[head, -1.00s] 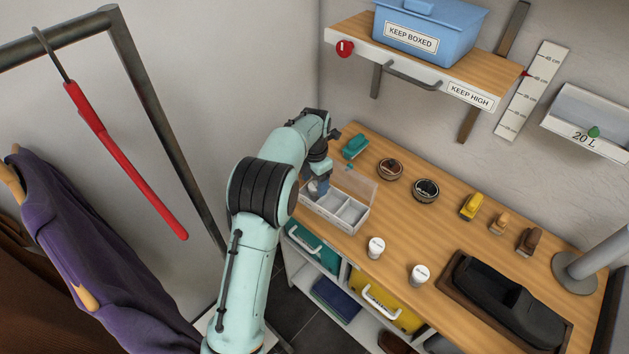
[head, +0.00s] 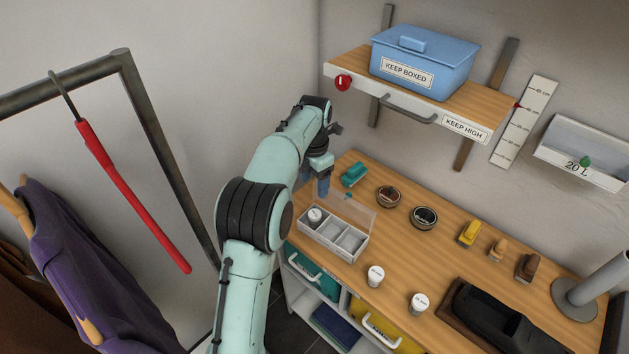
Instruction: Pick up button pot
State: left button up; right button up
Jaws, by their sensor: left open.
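Three small white pots with pale lids show in the head view; their labels are too small to read, so I cannot tell which is the button pot. One pot (head: 315,216) sits in the left compartment of a white divided box (head: 331,250) with a clear raised lid. Two more, a nearer-left pot (head: 376,276) and a right pot (head: 419,303), stand upright on the wooden bench. My left gripper (head: 323,188) is open and points down above and behind the box's left end, apart from the pot there. My right gripper is not in view.
On the bench (head: 400,248) are a teal item (head: 354,174), two round tins (head: 388,196), a yellow block (head: 470,233), brown blocks (head: 497,249) and a black moulded tray (head: 505,325). A shelf with a blue box (head: 424,62) hangs above the bench's back.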

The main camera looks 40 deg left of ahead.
aim_at(376, 274)
jog(key=k+l, duration=0.75)
jog(key=l, duration=0.2)
